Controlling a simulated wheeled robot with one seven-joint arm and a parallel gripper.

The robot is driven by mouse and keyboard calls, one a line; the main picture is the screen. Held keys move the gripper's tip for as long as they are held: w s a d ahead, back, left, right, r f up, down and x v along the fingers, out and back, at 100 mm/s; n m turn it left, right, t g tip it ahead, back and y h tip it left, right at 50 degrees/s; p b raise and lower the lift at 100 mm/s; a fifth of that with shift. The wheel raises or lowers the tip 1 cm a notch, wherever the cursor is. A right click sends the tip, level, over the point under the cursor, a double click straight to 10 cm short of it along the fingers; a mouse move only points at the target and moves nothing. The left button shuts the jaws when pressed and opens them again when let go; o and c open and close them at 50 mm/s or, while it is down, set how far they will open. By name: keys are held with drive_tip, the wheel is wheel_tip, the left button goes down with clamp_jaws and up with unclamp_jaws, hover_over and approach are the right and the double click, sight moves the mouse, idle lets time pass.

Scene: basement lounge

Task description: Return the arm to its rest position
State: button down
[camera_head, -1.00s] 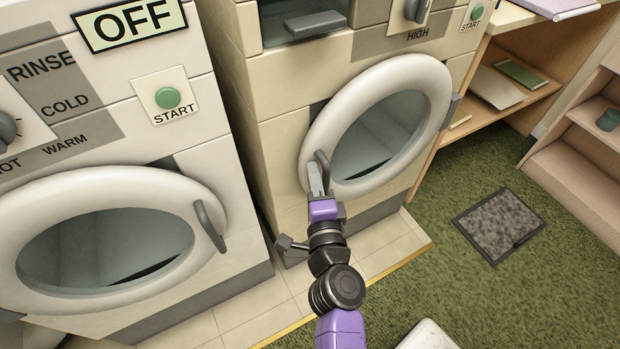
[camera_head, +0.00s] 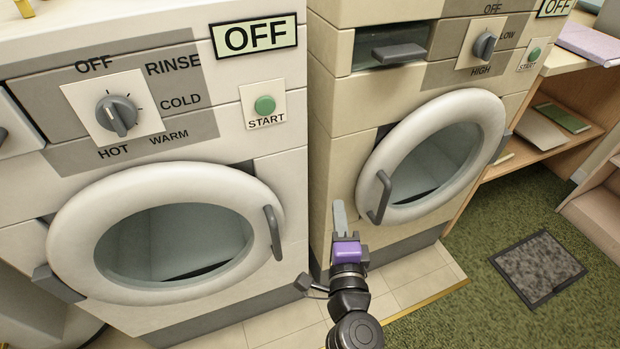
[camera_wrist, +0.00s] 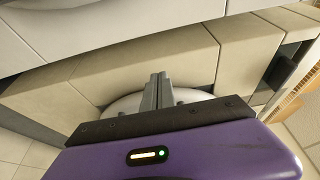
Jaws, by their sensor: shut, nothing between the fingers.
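My gripper (camera_head: 340,216) is in front of the beige dryer (camera_head: 333,150) on the right. It is shut and empty, with its grey fingers pointing up in the head view. It is to the left of the dryer door's grey handle (camera_head: 379,197) and looks apart from it. In the wrist view the shut fingers (camera_wrist: 157,92) stand side by side above the purple gripper body, with part of a round white door rim behind them. The dryer door (camera_head: 432,158) looks closed.
A white washer (camera_head: 295,190) with a round door (camera_head: 165,235) stands on the left, its handle (camera_head: 273,232) sticking out. A wooden shelf (camera_head: 545,150) is at the right. A dark mat (camera_head: 538,267) lies on the green carpet (camera_head: 480,300), which is otherwise clear there.

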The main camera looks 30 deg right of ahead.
drive_tip(key=shift+s, duration=0.15)
drive_tip(key=s+a+r+n+y, duration=0.1)
drive_tip(key=s+a+n+y, duration=0.3)
drive_tip(key=s+n, duration=0.95)
drive_tip(key=s+a+r+n+y, duration=0.1)
drive_tip(key=s+a+n+y, duration=0.25)
drive_tip(key=s+n, duration=0.95)
wheel_tip(320, 180, up, 18)
drive_tip(key=s+m+y+p, duration=0.1)
drive_tip(key=s+m+p, duration=0.1)
drive_tip(key=p, duration=1.6)
drive_tip(key=shift+s+a+g, duration=0.2)
drive_tip(key=shift+s+g, duration=0.05)
drive_tip(key=shift+g, duration=0.05)
drive_tip(key=shift+m, duration=0.25)
